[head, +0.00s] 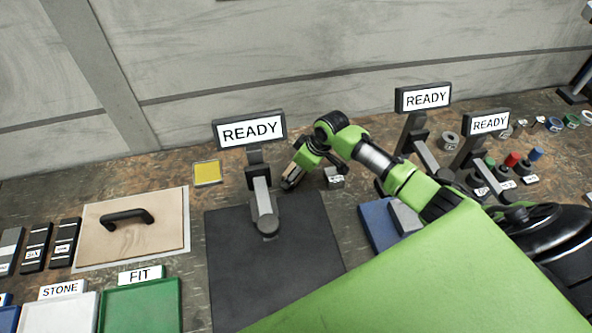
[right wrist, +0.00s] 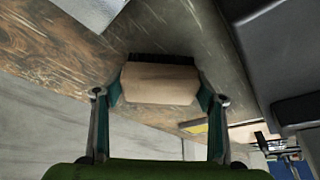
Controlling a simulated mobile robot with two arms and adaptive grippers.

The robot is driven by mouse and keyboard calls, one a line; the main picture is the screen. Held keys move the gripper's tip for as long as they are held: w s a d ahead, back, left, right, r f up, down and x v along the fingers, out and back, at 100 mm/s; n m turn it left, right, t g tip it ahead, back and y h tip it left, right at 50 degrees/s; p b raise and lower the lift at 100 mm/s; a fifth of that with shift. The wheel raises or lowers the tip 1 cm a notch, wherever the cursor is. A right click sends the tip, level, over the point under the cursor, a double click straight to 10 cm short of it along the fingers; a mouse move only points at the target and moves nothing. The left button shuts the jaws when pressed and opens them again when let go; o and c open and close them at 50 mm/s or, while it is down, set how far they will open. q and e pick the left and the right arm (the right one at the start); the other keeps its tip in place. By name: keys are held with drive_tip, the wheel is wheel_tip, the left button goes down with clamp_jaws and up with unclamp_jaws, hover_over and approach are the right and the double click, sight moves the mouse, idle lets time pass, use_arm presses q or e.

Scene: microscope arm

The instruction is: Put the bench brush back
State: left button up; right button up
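The bench brush (right wrist: 160,84) shows in the right wrist view as a pale wooden block with a row of black bristles along one edge. It lies between the two fingers of my right gripper (right wrist: 160,95), with a finger pad against each end. In the head view my right gripper (head: 294,172) is at the back of the bench, just right of the middle READY stand, and mostly hides the brush. A small grey block with a label (head: 336,180) stands close to its right; I cannot read the label. My left gripper is not in view.
The READY stand (head: 262,190) rises beside the gripper, over a dark mat (head: 290,285). Two more READY stands (head: 424,98) (head: 489,122) are to the right. A yellow pad (head: 207,172), a board with a black handle (head: 170,235) and a green FIT tray (head: 140,305) are left.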

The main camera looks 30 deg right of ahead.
drive_tip(key=shift+o, duration=1)
drive_tip(key=shift+r, duration=0.45)
drive_tip(key=b+v, duration=0.1)
drive_tip(key=v, duration=1)
drive_tip(key=shift+r, duration=0.25)
drive_tip(key=shift+s+f, duration=0.1)
drive_tip(key=shift+s, duration=0.1)
